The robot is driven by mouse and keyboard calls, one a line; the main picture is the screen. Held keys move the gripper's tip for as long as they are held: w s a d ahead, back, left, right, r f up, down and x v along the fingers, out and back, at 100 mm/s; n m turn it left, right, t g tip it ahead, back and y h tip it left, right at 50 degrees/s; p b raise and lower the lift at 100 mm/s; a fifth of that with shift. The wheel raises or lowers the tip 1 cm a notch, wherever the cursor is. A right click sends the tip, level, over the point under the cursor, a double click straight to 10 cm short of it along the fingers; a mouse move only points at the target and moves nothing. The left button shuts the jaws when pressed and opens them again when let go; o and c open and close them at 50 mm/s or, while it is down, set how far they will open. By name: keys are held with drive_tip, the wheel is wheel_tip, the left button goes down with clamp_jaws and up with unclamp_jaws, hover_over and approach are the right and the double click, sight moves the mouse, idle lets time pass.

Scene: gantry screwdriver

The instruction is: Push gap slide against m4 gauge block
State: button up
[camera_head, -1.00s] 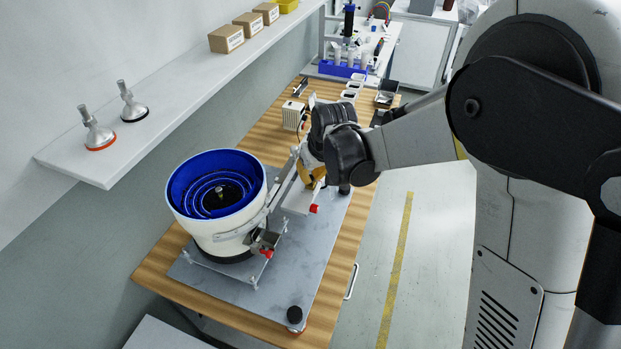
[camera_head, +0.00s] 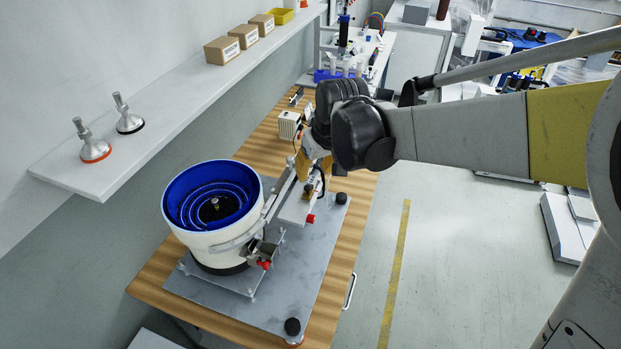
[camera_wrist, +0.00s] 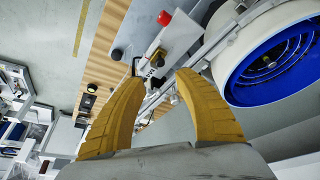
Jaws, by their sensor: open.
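My gripper (camera_head: 303,164) is over the steel plate beside the feeder's inclined rail in the head view, fingers pointing down. In the wrist view, its two yellow fingers (camera_wrist: 160,82) are spread with nothing between them. A pale bar with a red knob (camera_head: 310,218) lies on the plate just below the gripper; the same red knob shows in the wrist view (camera_wrist: 164,18). It may be the gap slide, but I cannot tell for sure. I cannot make out the M4 gauge block; small parts near the fingertips are partly hidden by my wrist and fingers.
A white bowl feeder with a blue inside (camera_head: 212,208) stands left of the gripper. A second red-knobbed fitting (camera_head: 264,264) is at its front. A beige box (camera_head: 289,125) stands behind. A wall shelf (camera_head: 190,105) overhangs at left.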

drive_tip(key=v, duration=0.2)
drive_tip(key=shift+s+r, duration=0.1)
drive_tip(key=shift+r, duration=0.25)
drive_tip(key=shift+d, duration=0.15)
drive_tip(key=s+d+f+m+t+h+b, duration=0.1)
drive_tip(key=s+d+f+m+b, duration=0.1)
drive_tip(key=s+d, duration=0.6)
drive_tip(key=s+d+f+m+t+h+b, duration=0.1)
drive_tip(key=s+d+f+m+t+b, duration=0.1)
drive_tip(key=s+d+b, duration=0.4)
drive_tip(key=s+d+f+m, duration=0.1)
drive_tip(key=s+d, duration=0.2)
drive_tip(key=s, duration=0.3)
drive_tip(key=shift+f, duration=0.35)
drive_tip(key=shift+s, duration=0.1)
